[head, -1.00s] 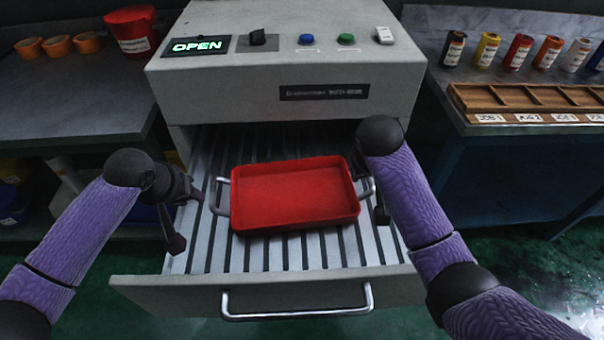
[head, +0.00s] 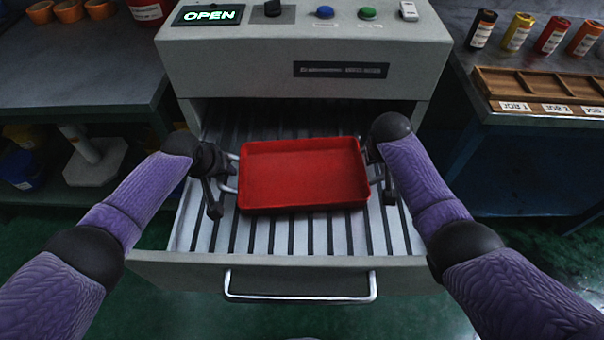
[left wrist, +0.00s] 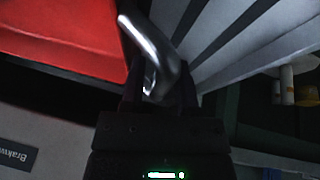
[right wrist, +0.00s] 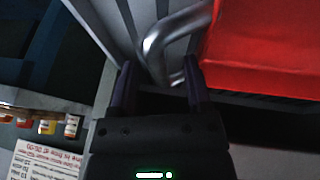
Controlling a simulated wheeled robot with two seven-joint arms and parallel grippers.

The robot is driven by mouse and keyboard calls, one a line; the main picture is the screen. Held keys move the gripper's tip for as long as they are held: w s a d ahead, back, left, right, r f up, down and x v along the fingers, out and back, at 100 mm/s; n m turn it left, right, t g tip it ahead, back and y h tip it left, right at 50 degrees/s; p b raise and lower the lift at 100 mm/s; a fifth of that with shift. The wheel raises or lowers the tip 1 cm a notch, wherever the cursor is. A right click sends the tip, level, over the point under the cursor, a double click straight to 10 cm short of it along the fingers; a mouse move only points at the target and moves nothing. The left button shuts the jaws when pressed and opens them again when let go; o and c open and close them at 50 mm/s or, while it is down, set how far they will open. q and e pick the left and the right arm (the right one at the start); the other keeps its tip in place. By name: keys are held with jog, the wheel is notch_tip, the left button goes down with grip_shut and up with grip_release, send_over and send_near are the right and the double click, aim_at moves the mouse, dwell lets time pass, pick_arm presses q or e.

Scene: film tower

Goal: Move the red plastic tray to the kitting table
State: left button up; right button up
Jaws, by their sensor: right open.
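The red plastic tray (head: 303,173) rests on the ribbed bed of the pulled-out drawer, with a metal handle at each end. My left gripper (head: 215,198) is at the tray's left handle (head: 230,174). In the left wrist view the handle (left wrist: 150,50) lies between the fingers (left wrist: 160,92); whether they press on it is unclear. My right gripper (head: 387,186) is at the right handle. In the right wrist view its open fingers (right wrist: 160,88) stand either side of the handle (right wrist: 160,45), with a gap. The kitting table is not clearly identifiable.
The drawer front (head: 290,275) with its bar handle (head: 300,297) is nearest me. The grey machine (head: 300,70) with a lit OPEN sign (head: 208,16) stands behind. A left bench (head: 70,80) has clear surface; a right table (head: 530,125) holds a wooden divided rack (head: 540,88) and several canisters.

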pick_arm(q)
jog(key=shift+w+d+f, duration=0.1)
jog(key=shift+w+f, duration=0.2)
jog(key=shift+f, duration=0.35)
pick_arm(e)
jog(key=shift+w+d+f, duration=0.15)
jog(key=shift+w+f, duration=0.1)
jog(key=shift+f, duration=0.4)
pick_arm(q)
jog(key=c, duration=0.5)
pick_arm(e)
jog(key=c, duration=0.5)
pick_arm(q)
grip_shut()
pick_arm(e)
grip_shut()
